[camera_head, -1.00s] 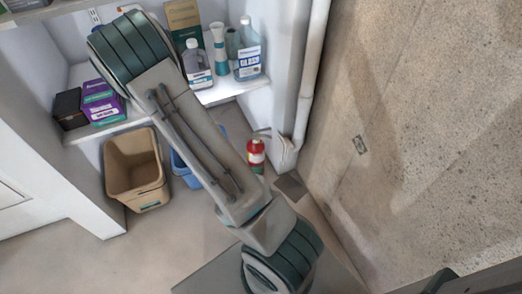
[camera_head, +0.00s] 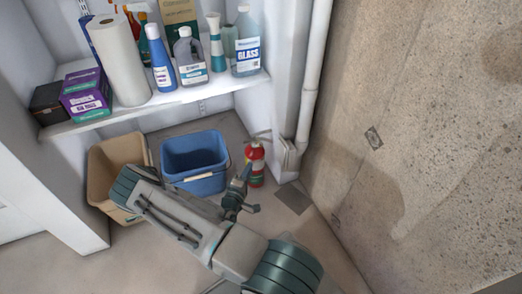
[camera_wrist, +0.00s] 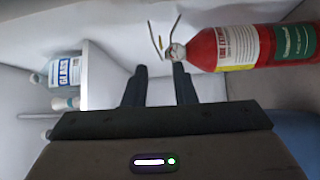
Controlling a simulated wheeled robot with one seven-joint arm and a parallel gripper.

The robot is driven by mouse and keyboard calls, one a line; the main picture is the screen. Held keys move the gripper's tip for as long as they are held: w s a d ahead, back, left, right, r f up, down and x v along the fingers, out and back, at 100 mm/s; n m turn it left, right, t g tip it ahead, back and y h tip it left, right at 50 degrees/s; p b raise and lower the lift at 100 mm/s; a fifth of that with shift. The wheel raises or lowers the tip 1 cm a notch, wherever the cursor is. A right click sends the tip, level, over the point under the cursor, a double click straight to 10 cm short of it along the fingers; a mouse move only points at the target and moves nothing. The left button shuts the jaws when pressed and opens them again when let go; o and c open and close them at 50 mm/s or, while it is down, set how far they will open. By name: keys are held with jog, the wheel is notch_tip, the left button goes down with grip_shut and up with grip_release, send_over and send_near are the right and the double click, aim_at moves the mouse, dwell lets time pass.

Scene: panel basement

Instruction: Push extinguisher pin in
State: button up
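The red fire extinguisher (camera_head: 254,166) stands upright on the floor in the corner, right of the blue bucket. In the wrist view the extinguisher (camera_wrist: 250,47) lies sideways across the upper right, with its metal valve and thin handle levers (camera_wrist: 168,45) near the top middle. The pin is too small to tell. My gripper (camera_head: 241,180) is just left of the extinguisher in the head view. In the wrist view my gripper (camera_wrist: 160,74) has its two dark fingers apart with nothing between them. The right fingertip is close to the valve; I cannot tell whether they touch.
A blue bucket (camera_head: 194,160) and a tan bin (camera_head: 104,180) stand under a white shelf (camera_head: 150,111) holding bottles and boxes. A white pipe (camera_head: 311,80) runs down the corner beside the extinguisher. A rough concrete wall (camera_head: 430,130) is to the right.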

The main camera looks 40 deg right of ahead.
jog(key=b+x, duration=0.3)
jog(key=x, duration=1)
jog(key=shift+w+d+b, duration=0.2)
jog(key=shift+d+b, duration=0.05)
jog(key=shift+b, duration=0.05)
jog(key=shift+c, duration=0.2)
grip_shut()
